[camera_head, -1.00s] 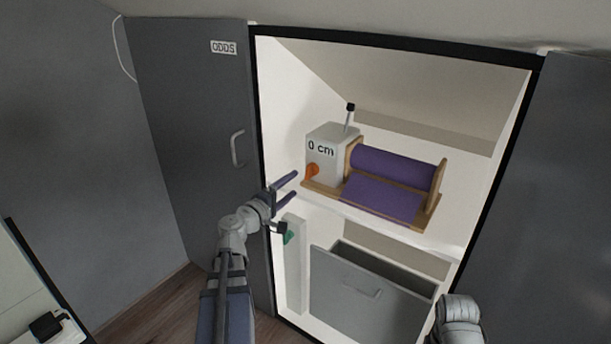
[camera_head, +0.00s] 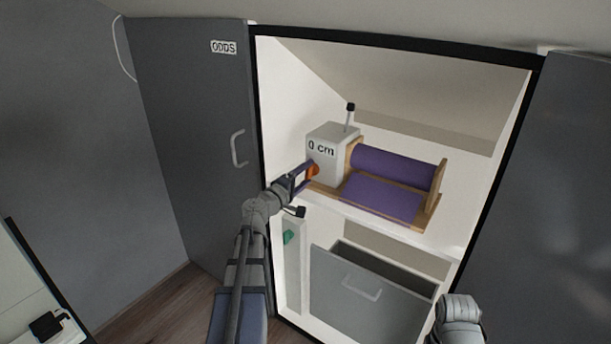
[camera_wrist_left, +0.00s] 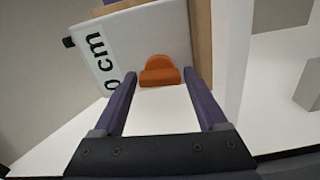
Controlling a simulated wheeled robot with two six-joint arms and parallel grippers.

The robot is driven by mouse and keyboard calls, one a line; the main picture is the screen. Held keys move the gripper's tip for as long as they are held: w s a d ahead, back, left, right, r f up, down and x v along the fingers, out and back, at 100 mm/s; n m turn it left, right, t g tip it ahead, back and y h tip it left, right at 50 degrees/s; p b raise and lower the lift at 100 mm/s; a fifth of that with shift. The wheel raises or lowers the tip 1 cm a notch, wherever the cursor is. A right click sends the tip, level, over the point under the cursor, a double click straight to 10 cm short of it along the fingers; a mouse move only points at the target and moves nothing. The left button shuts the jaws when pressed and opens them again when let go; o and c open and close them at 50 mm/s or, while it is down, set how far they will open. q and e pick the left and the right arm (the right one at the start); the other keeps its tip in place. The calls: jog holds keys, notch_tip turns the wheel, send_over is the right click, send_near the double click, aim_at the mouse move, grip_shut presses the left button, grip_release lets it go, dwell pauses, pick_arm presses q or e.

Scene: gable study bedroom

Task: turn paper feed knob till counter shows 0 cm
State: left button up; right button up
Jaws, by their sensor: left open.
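The orange paper feed knob (camera_head: 313,170) sits on the front of the white box (camera_head: 336,147) of the paper roll holder. The counter on the box reads "0 cm" (camera_head: 321,149). A purple paper roll (camera_head: 392,167) lies in the wooden frame, with purple paper spread below it. My left gripper (camera_head: 306,174) is open at the knob. In the left wrist view the knob (camera_wrist_left: 160,72) stands just beyond and between the two open fingers (camera_wrist_left: 158,88); neither finger clearly touches it. My right gripper is not in view; only part of that arm shows at the bottom right.
The holder stands on a white cupboard shelf (camera_head: 395,232). Below is a grey drawer (camera_head: 365,300), pulled open. A grey door marked ODDS (camera_head: 195,130) stands at the left, another grey door (camera_head: 545,200) at the right. A black-tipped lever (camera_head: 350,113) rises from the box.

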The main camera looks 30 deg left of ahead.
pick_arm(q)
jog(key=c, duration=1.1)
jog(key=shift+n, duration=0.9)
jog(key=o, duration=1.1)
jog(key=s, duration=0.8)
jog(key=shift+a, duration=0.25)
